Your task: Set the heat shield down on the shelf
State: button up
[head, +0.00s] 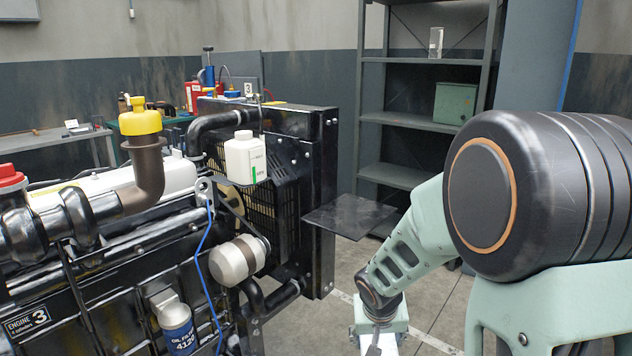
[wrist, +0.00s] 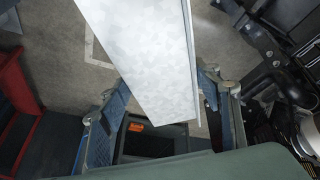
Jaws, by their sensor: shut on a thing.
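The heat shield (wrist: 145,55) is a pale grey, flat metal sheet with a folded long edge. In the wrist view it runs from the top edge down between the fingers of my gripper (wrist: 165,88), which is shut on it. In the head view my wrist hangs at the bottom centre right; the fingers are mostly cut off there, and I cannot make out the shield for sure. The shelf (head: 400,121) is a grey metal rack with several boards against the back wall, well beyond my arm. A green box and a clear block stand on its boards.
A black diesel engine (head: 110,290) with a radiator fills the left. A white bottle (head: 245,160) stands at its top. A dark flat plate (head: 350,214) juts out beside the radiator; its support is unclear. The green box (head: 455,103) takes up the right of one board.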

jog(key=w+d+r+p+v, duration=0.1)
jog(key=w+p+v, duration=0.1)
jog(key=p+v, duration=0.7)
jog(key=w+d+r+p+v, duration=0.1)
jog(key=w+p+v, duration=0.1)
jog(key=p+v, duration=0.7)
jog(key=shift+p+v, duration=0.4)
jog(key=shift+v, duration=2.5)
